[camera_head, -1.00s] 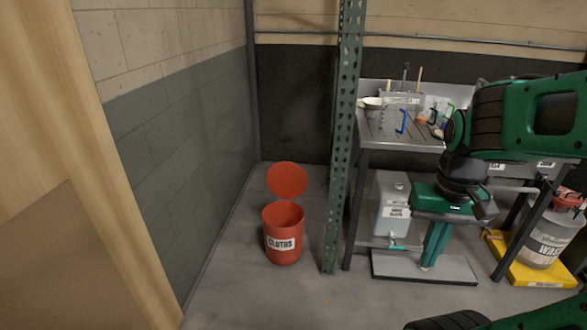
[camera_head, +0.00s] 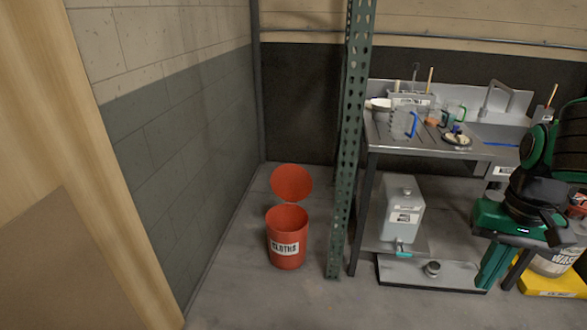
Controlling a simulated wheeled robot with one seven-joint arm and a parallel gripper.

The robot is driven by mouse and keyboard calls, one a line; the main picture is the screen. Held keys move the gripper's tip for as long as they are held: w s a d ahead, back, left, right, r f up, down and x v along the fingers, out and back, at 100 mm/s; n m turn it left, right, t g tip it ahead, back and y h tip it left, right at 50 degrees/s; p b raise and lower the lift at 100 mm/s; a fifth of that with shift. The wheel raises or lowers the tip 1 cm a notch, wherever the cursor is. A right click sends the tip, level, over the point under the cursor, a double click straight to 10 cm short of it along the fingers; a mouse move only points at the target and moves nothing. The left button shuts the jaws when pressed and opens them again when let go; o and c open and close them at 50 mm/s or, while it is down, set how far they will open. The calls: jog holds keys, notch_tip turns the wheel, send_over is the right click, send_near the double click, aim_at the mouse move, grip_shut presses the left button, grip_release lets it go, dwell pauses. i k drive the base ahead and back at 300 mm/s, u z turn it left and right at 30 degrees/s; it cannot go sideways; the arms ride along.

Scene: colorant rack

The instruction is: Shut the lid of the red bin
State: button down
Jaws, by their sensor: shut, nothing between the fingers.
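The red bin (camera_head: 287,245), labelled CLOTHS, stands upright on the floor near the left wall. Its round red lid (camera_head: 291,183) is open, tilted up behind the bin's mouth, and the dark red inside shows. My gripper (camera_head: 487,282) is at the right, well apart from the bin, pointing down in front of the bench. Its fingers are shut with nothing between them. The lid's hinge is too small to make out.
A green perforated post (camera_head: 349,150) stands just right of the bin. Beyond it is a metal bench (camera_head: 420,150) with jugs and tools, and a grey can (camera_head: 401,210) on its lower shelf. A wooden panel (camera_head: 90,200) edges the left. Floor before the bin is clear.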

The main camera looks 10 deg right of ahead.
aim_at(292, 182)
jog(key=i, duration=1)
